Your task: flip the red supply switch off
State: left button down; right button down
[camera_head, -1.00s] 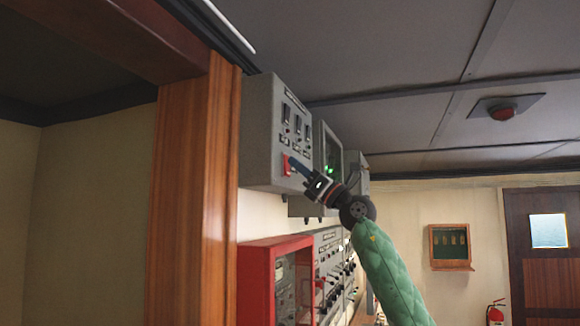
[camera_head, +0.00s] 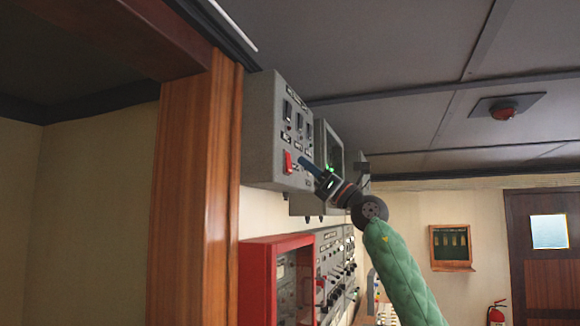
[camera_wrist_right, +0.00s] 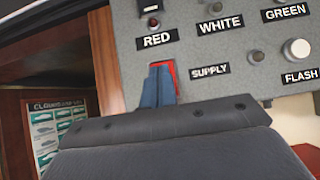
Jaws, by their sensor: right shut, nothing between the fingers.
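The red supply switch (camera_head: 288,161) is on the lower left of the grey wall panel (camera_head: 263,128). In the right wrist view the red switch (camera_wrist_right: 171,66) shows beside the "SUPPLY" label, partly hidden behind my blue fingers. My right gripper (camera_head: 305,162) is shut and empty, with its blue fingertips just right of the switch in the head view and a small gap showing there. In the right wrist view the fingers (camera_wrist_right: 158,86) overlap the switch, so I cannot tell its position for sure. My left gripper is out of view.
Other switches and labels RED, WHITE (camera_wrist_right: 220,23) and GREEN sit above. A FLASH knob (camera_wrist_right: 296,49) is to the right. A screen unit (camera_head: 329,146) stands beyond the panel. A red-framed cabinet (camera_head: 257,285) is below, and a wooden post (camera_head: 190,190) is at the left.

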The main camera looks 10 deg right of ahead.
jog(key=s+d+b, duration=0.1)
jog(key=s+d+f, duration=0.1)
jog(key=d, duration=0.1)
jog(key=shift+s+d+f+b, duration=0.1)
jog(key=shift+s+d+b, duration=0.1)
jog(key=shift+d+b, duration=0.15)
dwell(0.7)
